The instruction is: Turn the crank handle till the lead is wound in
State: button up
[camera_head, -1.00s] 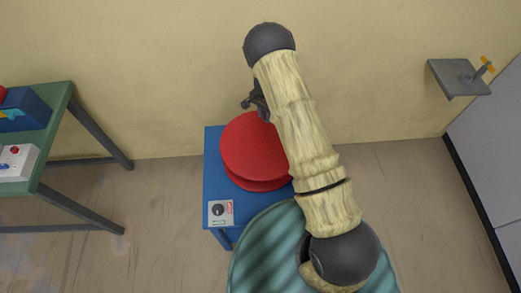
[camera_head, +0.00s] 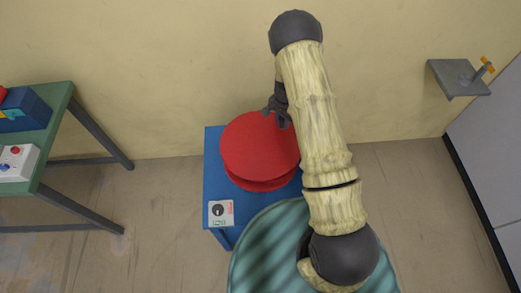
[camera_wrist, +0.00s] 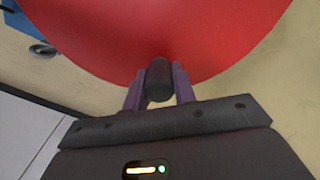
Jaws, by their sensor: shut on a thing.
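A red reel (camera_head: 258,146) with two round flanges sits on the blue stand (camera_head: 213,172). My gripper (camera_head: 280,112) is at the reel's upper right edge, partly behind my arm. In the wrist view, my gripper (camera_wrist: 158,90) has its two purple fingers closed on a dark, upright crank handle (camera_wrist: 159,76) near the rim of the red reel (camera_wrist: 160,30). The lead cannot be made out in either view.
A dial panel (camera_head: 221,213) is at the blue stand's front left corner. A green table (camera_head: 55,120) with boxes stands at the left. A grey wall shelf (camera_head: 458,77) with an orange tap-like part is at the right.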

jog(key=shift+s+d, duration=0.3)
jog(key=shift+s, duration=0.85)
jog(key=shift+s+d, duration=0.3)
jog(key=shift+s, duration=0.9)
jog(key=shift+s+d, duration=0.3)
jog(key=shift+s, duration=0.85)
jog(key=shift+s+a, duration=0.55)
jog(key=shift+s, duration=0.55)
jog(key=shift+s+a, duration=0.5)
jog(key=shift+s, duration=0.55)
jog(key=shift+s+a, duration=0.55)
jog(key=shift+s, duration=0.55)
